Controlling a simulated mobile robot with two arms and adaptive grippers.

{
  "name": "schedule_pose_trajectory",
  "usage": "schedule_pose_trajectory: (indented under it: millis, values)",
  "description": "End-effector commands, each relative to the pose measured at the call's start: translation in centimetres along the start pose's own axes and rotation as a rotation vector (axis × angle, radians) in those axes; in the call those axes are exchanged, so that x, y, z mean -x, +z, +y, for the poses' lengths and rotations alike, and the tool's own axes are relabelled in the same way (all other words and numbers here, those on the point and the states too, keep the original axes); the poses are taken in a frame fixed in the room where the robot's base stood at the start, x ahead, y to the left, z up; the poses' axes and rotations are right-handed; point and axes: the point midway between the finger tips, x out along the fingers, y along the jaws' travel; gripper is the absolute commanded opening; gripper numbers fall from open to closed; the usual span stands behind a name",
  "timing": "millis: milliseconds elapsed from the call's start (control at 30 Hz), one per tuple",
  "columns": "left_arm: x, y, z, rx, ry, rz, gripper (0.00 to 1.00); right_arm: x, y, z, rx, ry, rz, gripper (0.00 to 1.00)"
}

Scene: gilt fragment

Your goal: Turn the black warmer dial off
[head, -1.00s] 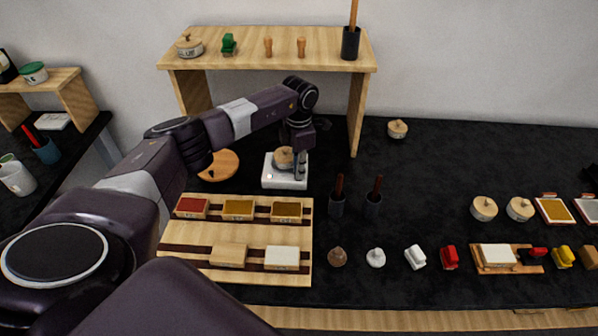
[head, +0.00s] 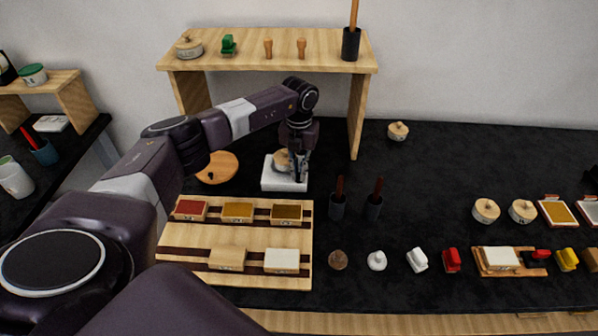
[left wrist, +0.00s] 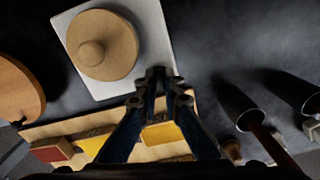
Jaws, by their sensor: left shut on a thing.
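The white warmer (head: 283,186) stands on the black counter below the wooden shelf, with a round lidded pot (head: 281,161) on it. In the left wrist view the warmer (left wrist: 155,32) and the pot's wooden lid (left wrist: 108,42) show from above. My left gripper (head: 298,175) points down at the warmer's front right corner. In the left wrist view the fingertips of my left gripper (left wrist: 158,78) are drawn together at the warmer's edge. They are shut on the black dial, which the fingers hide, so its setting cannot be read. My right gripper is not in view.
A wooden board (head: 188,250) with several coloured blocks lies in front of the warmer. A round wooden lid (head: 217,167) is to its left. Two dark cups with handles, one the near cup (head: 337,207), stand to its right. The shelf (head: 270,62) rises behind.

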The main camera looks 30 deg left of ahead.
Motion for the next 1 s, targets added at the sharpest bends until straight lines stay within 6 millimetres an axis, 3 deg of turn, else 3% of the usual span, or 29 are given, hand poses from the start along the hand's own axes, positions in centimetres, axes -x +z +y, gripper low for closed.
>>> schedule_pose_trajectory:
  millis: [400, 1000]
  values:
    - [0.31, 0.24, 0.02, 0.212, -0.002, -0.006, 0.0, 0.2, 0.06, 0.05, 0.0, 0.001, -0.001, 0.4]
    - [0.33, 0.3, 0.02, 0.249, -0.003, -0.008, 0.0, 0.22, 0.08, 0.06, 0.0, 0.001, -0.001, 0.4]
